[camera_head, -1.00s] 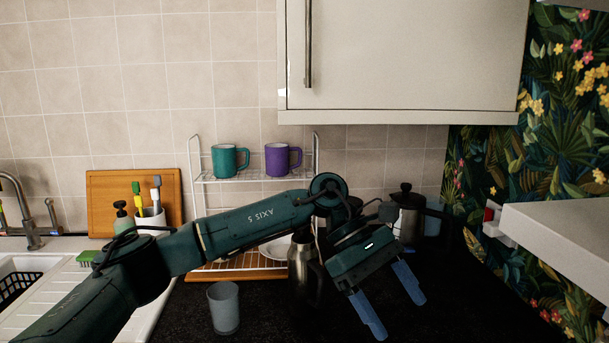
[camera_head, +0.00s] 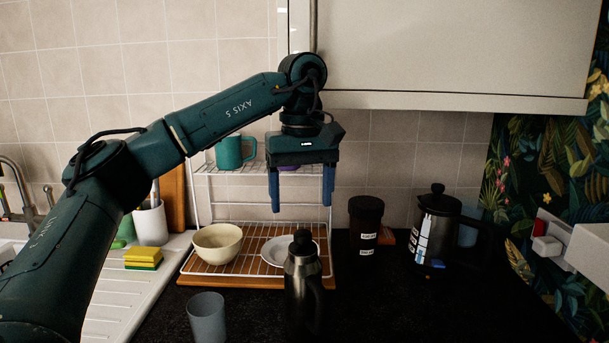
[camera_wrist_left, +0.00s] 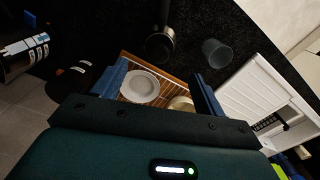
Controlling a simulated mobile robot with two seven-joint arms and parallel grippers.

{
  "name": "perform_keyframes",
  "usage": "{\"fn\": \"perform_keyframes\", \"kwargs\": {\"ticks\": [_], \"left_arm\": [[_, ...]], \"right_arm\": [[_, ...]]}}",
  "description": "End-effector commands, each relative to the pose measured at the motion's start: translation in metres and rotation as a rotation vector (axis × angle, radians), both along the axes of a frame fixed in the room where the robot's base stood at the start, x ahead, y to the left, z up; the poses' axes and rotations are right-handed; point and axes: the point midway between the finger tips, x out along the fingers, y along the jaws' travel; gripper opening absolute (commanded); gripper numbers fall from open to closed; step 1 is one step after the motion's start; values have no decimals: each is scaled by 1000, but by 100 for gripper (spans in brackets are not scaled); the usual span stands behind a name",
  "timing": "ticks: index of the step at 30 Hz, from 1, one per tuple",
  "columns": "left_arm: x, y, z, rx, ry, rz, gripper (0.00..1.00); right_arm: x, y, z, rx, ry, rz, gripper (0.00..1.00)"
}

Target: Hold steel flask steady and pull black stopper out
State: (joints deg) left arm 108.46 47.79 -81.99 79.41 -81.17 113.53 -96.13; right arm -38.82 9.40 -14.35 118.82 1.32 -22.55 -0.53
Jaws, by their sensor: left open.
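The steel flask (camera_head: 301,290) stands upright on the dark worktop in front of the dish rack. Its black stopper (camera_head: 303,243) sits in the top. My left gripper (camera_head: 301,207) is open and empty, fingers pointing down, above and apparently behind the stopper, not touching it. In the left wrist view the flask (camera_wrist_left: 161,44) shows beyond the open fingers, near the top middle. My right gripper is in neither view.
A grey cup (camera_head: 207,318) stands left of the flask. The rack behind holds a cream bowl (camera_head: 217,243), a plate (camera_head: 283,251) and mugs. A dark jar (camera_head: 366,228) and a black press pot (camera_head: 437,235) stand right. A wall cupboard (camera_head: 450,50) hangs above.

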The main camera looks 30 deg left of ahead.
Motion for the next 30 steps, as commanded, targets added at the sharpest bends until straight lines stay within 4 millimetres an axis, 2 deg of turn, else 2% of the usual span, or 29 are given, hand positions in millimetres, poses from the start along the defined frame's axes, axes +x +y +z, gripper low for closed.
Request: {"fn": "perform_keyframes", "kwargs": {"ticks": [6,12,18,25,30], "left_arm": [[0,0,-42,-2,1,1,72],[0,0,-68,-1,0,1,72],[0,0,-78,-1,-2,1,72],[0,0,-79,-2,-2,0,72],[0,0,-79,-3,-2,0,60]], "right_arm": [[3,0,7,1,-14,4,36],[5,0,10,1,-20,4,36],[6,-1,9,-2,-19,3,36],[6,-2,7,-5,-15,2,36],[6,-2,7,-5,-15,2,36]]}}
